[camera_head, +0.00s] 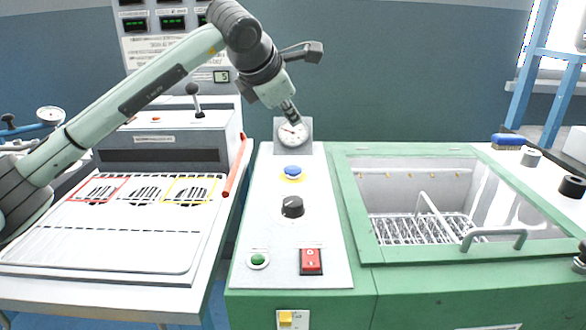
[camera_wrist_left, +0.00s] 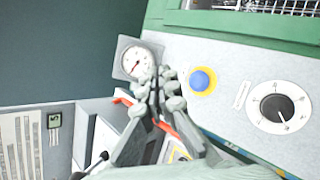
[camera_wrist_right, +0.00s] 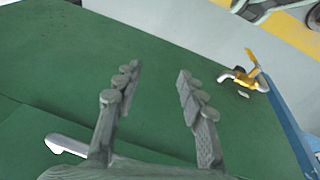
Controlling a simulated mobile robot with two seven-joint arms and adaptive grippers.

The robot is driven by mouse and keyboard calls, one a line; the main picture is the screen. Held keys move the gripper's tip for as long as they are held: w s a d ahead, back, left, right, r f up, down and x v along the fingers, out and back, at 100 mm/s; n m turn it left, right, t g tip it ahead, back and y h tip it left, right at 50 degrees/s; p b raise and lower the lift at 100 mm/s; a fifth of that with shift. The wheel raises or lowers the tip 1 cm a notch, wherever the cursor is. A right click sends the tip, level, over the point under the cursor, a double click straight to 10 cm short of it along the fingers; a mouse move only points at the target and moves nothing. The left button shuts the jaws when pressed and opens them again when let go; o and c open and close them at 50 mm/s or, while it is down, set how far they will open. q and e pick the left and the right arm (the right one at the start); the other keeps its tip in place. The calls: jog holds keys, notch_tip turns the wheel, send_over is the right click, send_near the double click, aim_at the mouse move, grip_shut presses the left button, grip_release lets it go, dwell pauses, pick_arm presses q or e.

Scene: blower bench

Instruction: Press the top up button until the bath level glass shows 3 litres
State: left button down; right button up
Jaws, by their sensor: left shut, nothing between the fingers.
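A round blue button (camera_head: 292,171) in a yellow ring sits on the white panel, below a round dial gauge (camera_head: 293,132). No label on it is readable. Both also show in the left wrist view: the blue button (camera_wrist_left: 203,81) and the gauge (camera_wrist_left: 138,62). A green button (camera_head: 258,260) sits at the panel's lower left. My left gripper (camera_head: 291,114) is shut and empty, raised in front of the gauge's upper part and apart from the blue button. My right gripper (camera_wrist_right: 158,78) is open and empty above a green surface. I cannot make out a level glass.
A black knob (camera_head: 292,207) and a red switch (camera_head: 311,261) share the panel. The green-framed bath (camera_head: 358,215) with a lid handle is to the right. A red bar (camera_head: 236,166) and a lever (camera_head: 195,98) stand left. A yellow-handled valve (camera_wrist_right: 250,70) shows in the right wrist view.

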pick_arm(q)
jog(key=b, duration=0.2)
send_over(292, 169)
notch_tip(292, 169, down, 6)
jog(key=shift+r, duration=0.25)
jog(key=shift+f+b, duration=0.8)
jog(key=shift+f, duration=0.3)
pick_arm(e)
notch_tip(292, 169, up, 10)
jog(key=shift+s+d+t+h, duration=0.2)
jog(key=shift+s+t+h, duration=0.1)
jog(key=shift+s, duration=0.15)
jog(key=shift+f, duration=0.2)
pick_arm(q)
jog(key=shift+f+b, duration=0.4)
jog(key=shift+b, duration=0.4)
pick_arm(e)
jog(key=shift+f, duration=0.55)
